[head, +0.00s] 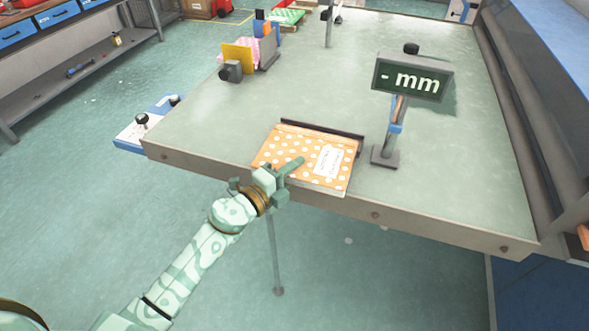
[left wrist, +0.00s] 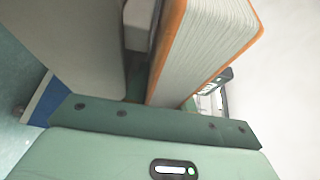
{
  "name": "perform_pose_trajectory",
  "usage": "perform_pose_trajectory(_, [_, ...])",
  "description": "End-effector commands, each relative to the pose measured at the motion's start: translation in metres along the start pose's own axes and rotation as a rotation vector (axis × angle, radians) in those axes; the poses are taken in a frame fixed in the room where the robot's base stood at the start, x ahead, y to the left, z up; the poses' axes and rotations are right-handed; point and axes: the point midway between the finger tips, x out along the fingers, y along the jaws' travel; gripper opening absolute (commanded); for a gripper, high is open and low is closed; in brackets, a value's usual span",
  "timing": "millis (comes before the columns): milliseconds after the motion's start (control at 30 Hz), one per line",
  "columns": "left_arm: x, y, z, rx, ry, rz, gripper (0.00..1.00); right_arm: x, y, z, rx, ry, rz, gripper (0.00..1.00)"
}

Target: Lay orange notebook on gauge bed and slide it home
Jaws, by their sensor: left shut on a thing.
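The orange notebook (head: 285,148) with white dots and a white label lies about flat at the front edge of the table in the head view. Its page edge (left wrist: 205,45) fills the upper middle of the left wrist view. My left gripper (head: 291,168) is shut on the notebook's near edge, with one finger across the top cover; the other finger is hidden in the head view. The gauge bed's dark raised fence (head: 338,132) shows along the notebook's far side. The notebook covers most of the bed, and I cannot tell whether it touches the fence. My right gripper is not in view.
A gauge display (head: 412,80) reading "- mm" stands on a post right of the notebook. Coloured items and a bookend-like holder (head: 268,52) stand at the back left. A blue-and-white tray (head: 140,125) juts from the left edge. The table (head: 440,185) is clear at right.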

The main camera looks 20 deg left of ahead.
Motion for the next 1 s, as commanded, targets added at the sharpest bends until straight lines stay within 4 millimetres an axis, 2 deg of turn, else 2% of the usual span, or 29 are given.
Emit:
perform_pose_trajectory(467, [0.001,0.004,0.000,0.001,0.000,-0.003,0.00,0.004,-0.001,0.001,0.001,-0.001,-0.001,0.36])
perform_pose_trajectory(500, [0.000,0.004,0.000,0.001,0.000,-0.003,0.28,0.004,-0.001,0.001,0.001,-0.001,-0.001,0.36])
perform_pose_trajectory(600, [0.000,0.004,0.000,0.001,0.000,-0.002,0.51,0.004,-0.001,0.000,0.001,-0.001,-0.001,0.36])
perform_pose_trajectory(1000, [-0.001,0.010,-0.001,-0.003,0.002,0.008,0.51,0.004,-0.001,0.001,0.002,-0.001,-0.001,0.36])
